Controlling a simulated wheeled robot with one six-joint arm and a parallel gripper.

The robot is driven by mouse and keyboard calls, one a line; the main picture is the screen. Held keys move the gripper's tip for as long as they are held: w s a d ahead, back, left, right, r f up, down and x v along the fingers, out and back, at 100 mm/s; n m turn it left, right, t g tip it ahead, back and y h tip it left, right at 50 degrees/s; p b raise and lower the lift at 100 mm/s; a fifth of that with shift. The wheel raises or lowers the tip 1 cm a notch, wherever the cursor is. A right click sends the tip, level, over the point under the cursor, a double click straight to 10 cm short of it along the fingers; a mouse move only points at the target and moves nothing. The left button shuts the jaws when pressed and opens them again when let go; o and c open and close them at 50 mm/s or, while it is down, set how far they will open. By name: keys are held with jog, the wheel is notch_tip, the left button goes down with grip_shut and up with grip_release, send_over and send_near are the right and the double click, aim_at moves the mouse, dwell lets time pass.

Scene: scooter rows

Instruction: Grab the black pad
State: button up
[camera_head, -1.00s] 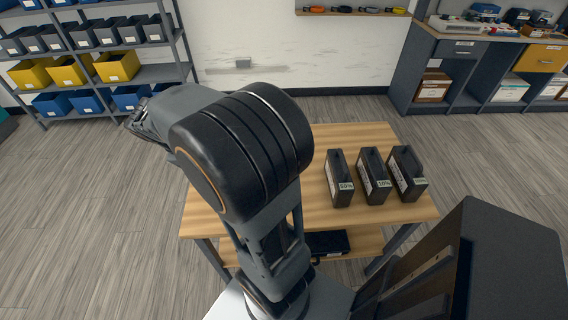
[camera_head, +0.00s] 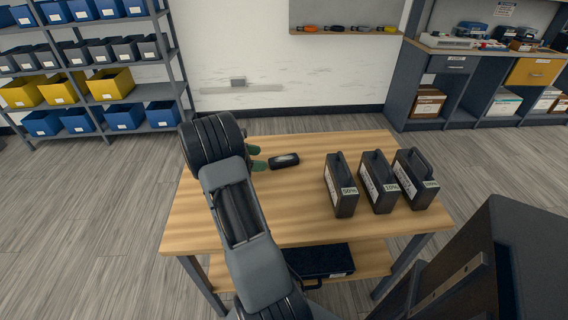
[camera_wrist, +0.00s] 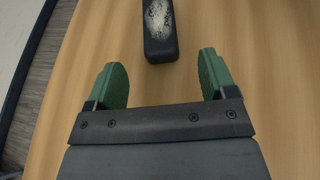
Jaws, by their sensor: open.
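A small black pad (camera_head: 284,161) with a pale, speckled patch on top lies on the wooden table (camera_head: 300,226), left of the standing black cases. In the wrist view the black pad (camera_wrist: 160,34) lies ahead of my gripper, its near end just beyond and between the green fingertips. My gripper (camera_head: 257,157) is at the left part of the table, just left of the pad. In the wrist view my gripper (camera_wrist: 163,78) is open, with bare table between its fingers. My arm hides part of the gripper in the head view.
Several upright black battery-like cases with handles, such as the nearest one (camera_head: 341,186), stand on the table's right side. A dark case (camera_head: 321,262) lies on the lower shelf. Shelves with bins (camera_head: 124,85) stand behind left, a workbench (camera_head: 455,62) behind right.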

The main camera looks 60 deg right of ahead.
aim_at(275, 159)
jog(key=shift+b+x, duration=0.55)
jog(key=shift+x, duration=3.2)
jog(key=shift+w+f, duration=0.15)
jog(key=shift+f, duration=0.05)
jog(key=shift+c, duration=0.4)
jog(key=c, duration=1)
jog(key=shift+o, duration=0.2)
jog(key=shift+r, duration=0.15)
